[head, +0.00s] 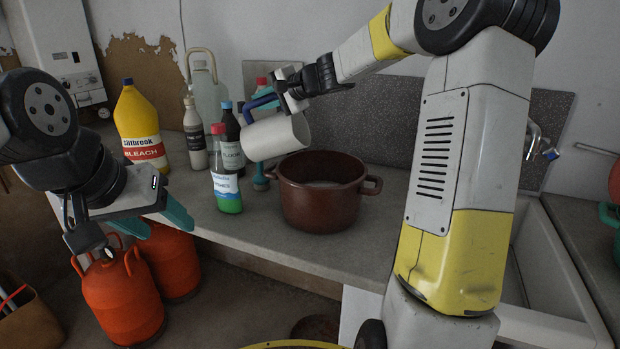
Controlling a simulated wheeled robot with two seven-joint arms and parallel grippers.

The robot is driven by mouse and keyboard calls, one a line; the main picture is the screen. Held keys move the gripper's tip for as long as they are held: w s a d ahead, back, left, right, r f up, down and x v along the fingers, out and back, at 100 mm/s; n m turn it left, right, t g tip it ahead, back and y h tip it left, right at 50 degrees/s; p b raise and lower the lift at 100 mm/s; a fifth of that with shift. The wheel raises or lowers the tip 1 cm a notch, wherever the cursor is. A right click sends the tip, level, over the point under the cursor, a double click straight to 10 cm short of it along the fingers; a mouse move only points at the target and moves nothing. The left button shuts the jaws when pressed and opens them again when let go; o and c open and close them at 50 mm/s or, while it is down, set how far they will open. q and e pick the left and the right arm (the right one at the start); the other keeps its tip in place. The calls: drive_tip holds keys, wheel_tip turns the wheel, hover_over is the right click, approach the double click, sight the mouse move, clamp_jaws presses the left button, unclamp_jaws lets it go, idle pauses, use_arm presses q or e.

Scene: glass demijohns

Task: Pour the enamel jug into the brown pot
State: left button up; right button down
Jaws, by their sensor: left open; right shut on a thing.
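The white enamel jug (272,138) with a blue handle is held in the air, tilted with its mouth toward the lower right. It is above and to the left of the brown pot (318,205), which stands upright on the counter with some pale content visible inside. My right gripper (276,98) is shut on the jug by its handle side. No stream of liquid shows at the jug's mouth. My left gripper (160,228) is open and empty at the left, in front of the counter's edge, with its teal fingers pointing down to the right.
A bleach bottle (140,130), a grey-white bottle (195,135), a dark bottle (230,140) and a clear bottle with green liquid (226,180) stand left of the pot. Orange gas cylinders (120,295) stand below the counter. A sink (545,270) is at the right.

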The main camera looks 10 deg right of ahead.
sight(249, 104)
drive_tip(key=shift+w+a+f+n+g+h+b, duration=0.15)
drive_tip(key=shift+a+g+h, duration=0.1)
drive_tip(key=shift+a, duration=0.2)
drive_tip(key=shift+w+a+f+n+g+h+b, duration=0.1)
drive_tip(key=shift+w+a+g+h+b, duration=0.15)
drive_tip(key=shift+a, duration=0.2)
drive_tip(key=shift+w+a+f+n+g+h+b, duration=0.1)
drive_tip(key=shift+a+n+g+h, duration=0.15)
drive_tip(key=shift+a, duration=0.2)
drive_tip(key=shift+w+a+r+g+h, duration=0.2)
drive_tip(key=shift+w+a+g+h, duration=0.15)
drive_tip(key=shift+a+h, duration=0.35)
drive_tip(key=w+a+f+n+g+h+b, duration=0.2)
drive_tip(key=w+a+f+g+h+b, duration=0.1)
drive_tip(key=h, duration=0.5)
drive_tip(key=shift+a+f+g, duration=0.5)
drive_tip(key=shift+a+f, duration=0.75)
drive_tip(key=shift+a, duration=0.4)
drive_tip(key=shift+w+d+b, duration=0.1)
drive_tip(key=shift+b, duration=0.2)
